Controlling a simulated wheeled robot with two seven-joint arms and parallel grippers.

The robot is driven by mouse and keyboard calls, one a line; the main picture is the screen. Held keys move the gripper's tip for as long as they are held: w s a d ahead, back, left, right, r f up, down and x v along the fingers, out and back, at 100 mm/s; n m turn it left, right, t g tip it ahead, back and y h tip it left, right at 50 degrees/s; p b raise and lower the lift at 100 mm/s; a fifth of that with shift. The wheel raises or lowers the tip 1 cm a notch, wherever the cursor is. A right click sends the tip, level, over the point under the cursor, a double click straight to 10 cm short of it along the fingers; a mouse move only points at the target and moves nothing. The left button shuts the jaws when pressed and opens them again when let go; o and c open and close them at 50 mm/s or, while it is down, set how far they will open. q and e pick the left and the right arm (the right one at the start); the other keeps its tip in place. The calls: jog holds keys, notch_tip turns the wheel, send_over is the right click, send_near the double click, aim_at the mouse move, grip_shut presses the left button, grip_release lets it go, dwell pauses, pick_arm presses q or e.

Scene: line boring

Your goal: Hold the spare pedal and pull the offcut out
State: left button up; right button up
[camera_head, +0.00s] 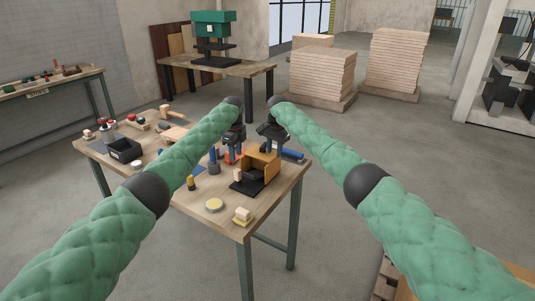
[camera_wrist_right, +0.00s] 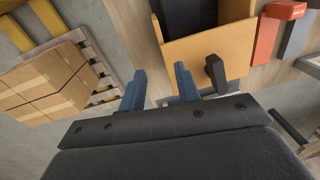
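The spare pedal seems to be the orange-tan, open-sided hood (camera_head: 262,163) on a dark base (camera_head: 243,188), at the table's right part in the head view. A dark block sits inside it. A small pale piece (camera_head: 238,175) at its open front may be the offcut; I cannot tell how it is wedged. In the right wrist view the hood (camera_wrist_right: 208,42) lies just beyond my right gripper (camera_wrist_right: 158,78), whose blue fingers stand apart with nothing between them. My left gripper (camera_head: 233,153) is above the table, left of the hood; its fingers are too small to read.
The wooden table (camera_head: 225,220) also carries a black tray (camera_head: 124,149), a yellow-topped round tin (camera_head: 214,205), a pale block (camera_head: 243,215) and several small tools. Stacked boards (camera_head: 320,75) stand behind.

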aim_at(268, 165)
jog(key=shift+s+a+f+n+g, duration=0.15)
jog(key=shift+s+a, duration=0.2)
jog(key=shift+a, duration=0.3)
jog(key=shift+s+a+f+n+g, duration=0.15)
jog(key=shift+s+a, duration=0.15)
jog(key=shift+a, duration=0.3)
pick_arm(q)
jog(key=shift+d, duration=0.1)
pick_arm(e)
jog(key=shift+s+a+f+h, duration=0.1)
jog(key=shift+a+f+h, duration=0.1)
jog(key=shift+h, duration=0.1)
notch_tip(268, 165, down, 6)
jog(key=shift+a+r, duration=0.1)
jog(key=shift+f, duration=0.85)
grip_shut()
dwell(0.6)
